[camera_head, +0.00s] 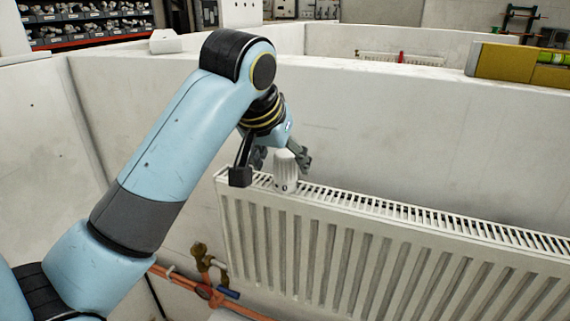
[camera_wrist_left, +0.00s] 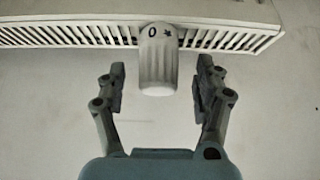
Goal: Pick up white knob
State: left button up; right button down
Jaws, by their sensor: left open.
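The white knob (camera_head: 286,172) is a ribbed cylinder standing at the top edge of the white radiator (camera_head: 330,240), near its left end. In the left wrist view the knob (camera_wrist_left: 157,62) shows a "0" and a star-like mark at its top end. My left gripper (camera_head: 283,158) is open, behind the knob in the head view. In the left wrist view its two fingers (camera_wrist_left: 161,90) stand on either side of the knob's lower end, with a gap on both sides. Nothing is held. My right gripper is not in view.
A white wall (camera_head: 400,120) stands behind the radiator. A yellow spirit level (camera_head: 505,62) lies on its top at the right. Copper pipes with a brass valve (camera_head: 200,251) run below left. Shelves of bins (camera_head: 85,22) are at the back left.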

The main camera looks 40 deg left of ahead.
aim_at(285, 167)
pick_arm(q)
jog(key=shift+x, duration=1.5)
jog(key=c, duration=1.4)
jog(key=shift+w+r, duration=0.1)
jog(key=shift+r, duration=0.05)
